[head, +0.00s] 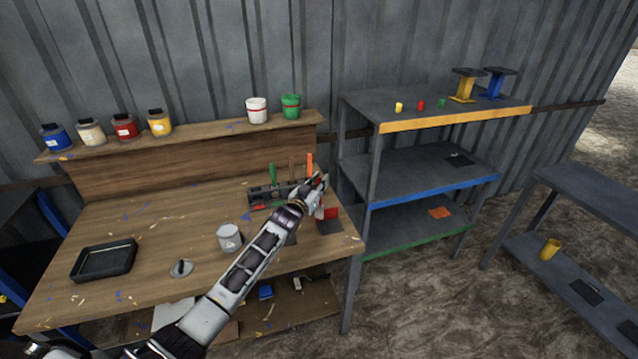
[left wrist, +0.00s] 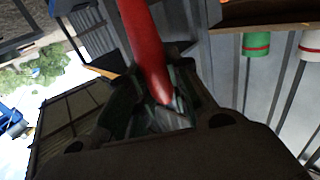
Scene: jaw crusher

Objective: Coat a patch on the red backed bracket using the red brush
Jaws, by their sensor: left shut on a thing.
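My left gripper (head: 318,186) is over the right part of the wooden workbench, beside the brush rack. In the left wrist view it is shut on the red brush (left wrist: 148,45), whose red handle runs up out of the jaws (left wrist: 160,112). The brush's bristles are hidden. The red backed bracket (head: 331,213), a small red upright piece with a dark plate at its foot, stands on the bench just below the gripper in the head view. My forearm and gripper partly cover it. I cannot tell whether the brush touches it. My right gripper is not in view.
The dark brush rack (head: 262,194) holds green, brown and orange handled brushes. A grey can (head: 229,237), a small round lid (head: 181,268) and a black tray (head: 104,260) are on the workbench (head: 140,225). Paint cans line the back ledge. A metal shelf (head: 418,162) stands right.

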